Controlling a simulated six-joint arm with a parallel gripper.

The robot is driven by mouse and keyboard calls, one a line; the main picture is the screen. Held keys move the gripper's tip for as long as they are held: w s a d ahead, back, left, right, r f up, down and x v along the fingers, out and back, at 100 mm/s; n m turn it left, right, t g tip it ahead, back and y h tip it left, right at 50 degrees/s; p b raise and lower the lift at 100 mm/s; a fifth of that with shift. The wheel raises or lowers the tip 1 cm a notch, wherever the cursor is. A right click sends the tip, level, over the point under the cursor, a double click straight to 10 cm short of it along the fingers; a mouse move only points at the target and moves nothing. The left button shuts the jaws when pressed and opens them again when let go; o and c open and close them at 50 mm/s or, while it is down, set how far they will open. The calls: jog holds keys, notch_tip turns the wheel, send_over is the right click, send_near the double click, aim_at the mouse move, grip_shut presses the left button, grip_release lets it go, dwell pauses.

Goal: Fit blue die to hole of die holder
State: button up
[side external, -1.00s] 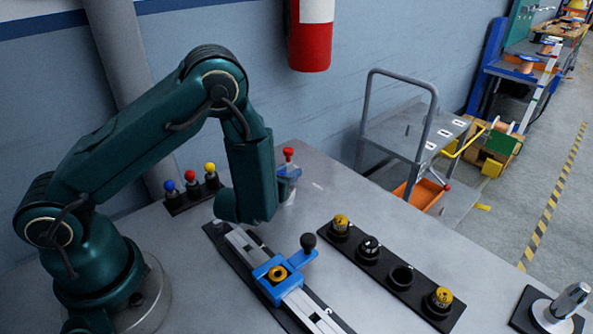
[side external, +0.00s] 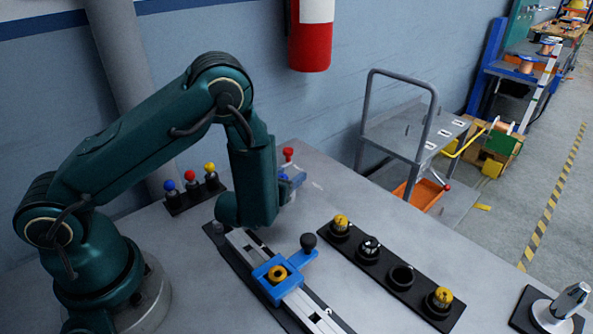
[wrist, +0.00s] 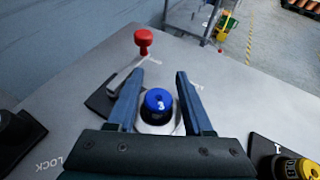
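The blue die (wrist: 158,100), marked 3, sits upright between my fingers in the wrist view. A pale silver round piece (wrist: 160,126) that looks like the die holder surrounds its lower part; the hole itself is hidden. In the side view, a silver body (side external: 288,197) stands under my fingers, and the die cannot be made out there. My gripper (wrist: 164,68) has its two blue fingers apart, one on each side of the die, with a visible gap to the cap on both sides. It also shows in the side view (side external: 290,182).
A red knob (wrist: 143,40) stands just beyond my fingertips. A black rack (side external: 375,262) holds several capped dies and one empty socket. A rail with a blue clamp (side external: 262,272) lies in front. A small rack (side external: 192,200) has blue, red and yellow knobs.

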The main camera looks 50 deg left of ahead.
jog(key=shift+s+a, duration=0.15)
jog(key=shift+v, duration=2.55)
